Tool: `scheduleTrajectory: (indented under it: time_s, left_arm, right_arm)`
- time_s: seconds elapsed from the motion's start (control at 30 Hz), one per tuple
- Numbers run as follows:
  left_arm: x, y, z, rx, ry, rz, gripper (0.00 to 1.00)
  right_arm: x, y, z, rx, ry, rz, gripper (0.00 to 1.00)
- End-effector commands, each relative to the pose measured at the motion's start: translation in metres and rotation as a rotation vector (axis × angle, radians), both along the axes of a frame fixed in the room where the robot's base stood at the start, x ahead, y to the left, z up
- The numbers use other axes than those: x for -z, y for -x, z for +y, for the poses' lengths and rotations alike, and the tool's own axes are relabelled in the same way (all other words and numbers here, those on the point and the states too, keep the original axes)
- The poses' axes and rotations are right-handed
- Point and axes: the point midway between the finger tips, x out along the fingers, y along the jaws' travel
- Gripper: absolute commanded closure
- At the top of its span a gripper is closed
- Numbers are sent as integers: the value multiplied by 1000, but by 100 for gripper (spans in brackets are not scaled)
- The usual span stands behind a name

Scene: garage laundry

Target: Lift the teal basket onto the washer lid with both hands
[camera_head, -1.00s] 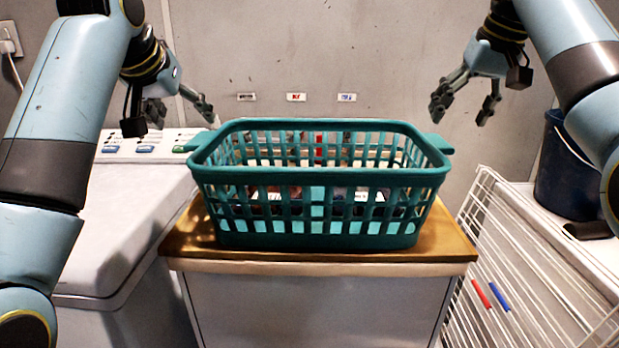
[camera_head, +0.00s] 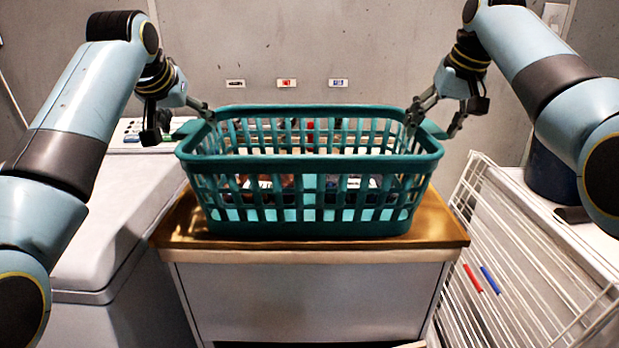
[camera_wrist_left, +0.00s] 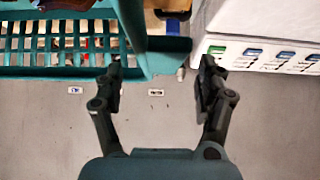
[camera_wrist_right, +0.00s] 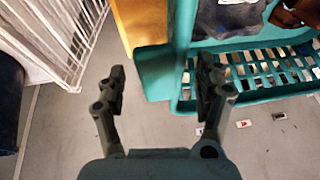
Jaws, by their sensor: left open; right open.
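The teal basket (camera_head: 310,165) stands upright on a wood-topped cabinet (camera_head: 440,228), with a handle tab at each end. Dark cloth items lie inside. The washer lid (camera_head: 115,215) is pale grey, left of the cabinet. My left gripper (camera_head: 188,117) is open at the left handle, partly hidden by its wrist. In the left wrist view the handle (camera_wrist_left: 165,55) lies ahead between the open fingers (camera_wrist_left: 162,80). My right gripper (camera_head: 433,122) is open around the right handle. In the right wrist view the handle (camera_wrist_right: 155,72) sits between the fingers (camera_wrist_right: 160,82).
The washer's control panel (camera_head: 130,128) stands behind its lid. A white wire rack (camera_head: 520,250) with red and blue clips leans at the right, near a dark blue bucket (camera_head: 550,172). The washer lid is clear. A grey wall with small labels is behind.

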Motion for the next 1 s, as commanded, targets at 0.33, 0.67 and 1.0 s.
scheduleTrajectory:
  time_s: [0.33,0.67,1.0]
  left_arm:
    - [21,-21,1,0,0,1,27]
    - [22,-21,1,0,0,0,35]
    - [22,-21,1,0,0,1,79]
  right_arm:
    - [27,-11,4,0,0,-1,30]
    - [28,-12,4,0,0,-1,38]
    - [28,-11,3,1,1,-1,82]
